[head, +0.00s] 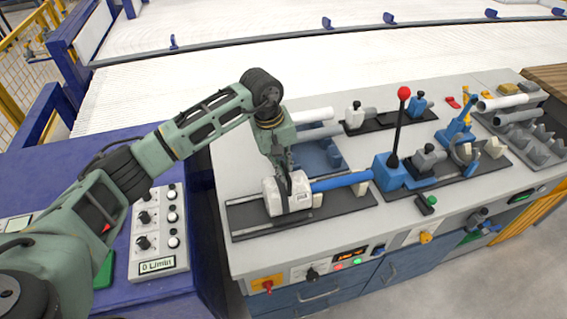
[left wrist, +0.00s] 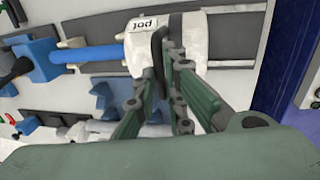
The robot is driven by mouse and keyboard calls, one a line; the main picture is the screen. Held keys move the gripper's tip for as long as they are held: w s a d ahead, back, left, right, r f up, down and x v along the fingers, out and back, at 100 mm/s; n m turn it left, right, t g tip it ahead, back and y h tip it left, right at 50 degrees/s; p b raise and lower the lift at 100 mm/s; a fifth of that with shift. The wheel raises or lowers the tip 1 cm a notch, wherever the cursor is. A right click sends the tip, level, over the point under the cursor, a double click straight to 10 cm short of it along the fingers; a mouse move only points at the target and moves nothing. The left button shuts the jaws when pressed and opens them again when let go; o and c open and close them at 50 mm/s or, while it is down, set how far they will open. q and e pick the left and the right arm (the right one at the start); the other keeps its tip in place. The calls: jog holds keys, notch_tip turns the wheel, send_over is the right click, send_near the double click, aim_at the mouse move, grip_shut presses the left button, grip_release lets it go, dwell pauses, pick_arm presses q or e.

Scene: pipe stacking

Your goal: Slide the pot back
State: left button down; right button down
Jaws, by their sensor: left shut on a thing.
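The pot (head: 272,197) is a white, rounded block with a label, sitting on a dark rail (head: 245,219) at the left front of the workbench. It also shows in the left wrist view (left wrist: 200,47), with the label "pot" readable. A blue rod (head: 341,182) runs from the pot's right side towards a blue block (head: 391,172). My left gripper (head: 288,190) reaches down from above and is shut on the pot's dark handle; its fingers also show in the left wrist view (left wrist: 165,85). The fingers hide part of the handle. My right gripper is not in view.
A red-knobbed lever (head: 404,94) stands upright right of the pot. Blue holders (head: 318,150) and grey pipes lie behind it. Pipes rest on a rack (head: 535,145) at the far right. A control box (head: 158,232) stands at the left. Bare rail shows left of the pot.

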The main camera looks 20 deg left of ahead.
aim_at(264, 184)
pick_arm(q)
jog(key=shift+r, duration=0.1)
jog(key=shift+a, duration=0.25)
jog(key=s+a+b, duration=0.1)
jog(key=a+b, duration=0.1)
jog(key=s+a+b, duration=0.1)
jog(key=a, duration=0.1)
jog(key=shift+s+a+f+b, duration=0.1)
jog(key=shift+s+f+b, duration=0.2)
jog(key=shift+f, duration=0.1)
jog(key=s+a+b, duration=0.1)
jog(key=a, duration=0.1)
jog(key=s+a, duration=0.1)
jog(key=s, duration=0.1)
jog(key=shift+a+r+b, duration=0.4)
jog(key=c, duration=1.9)
grip_release()
jog(key=shift+s+a, duration=0.15)
jog(key=shift+a, duration=0.05)
jog(key=shift+o, duration=0.2)
jog(key=shift+d, duration=0.1)
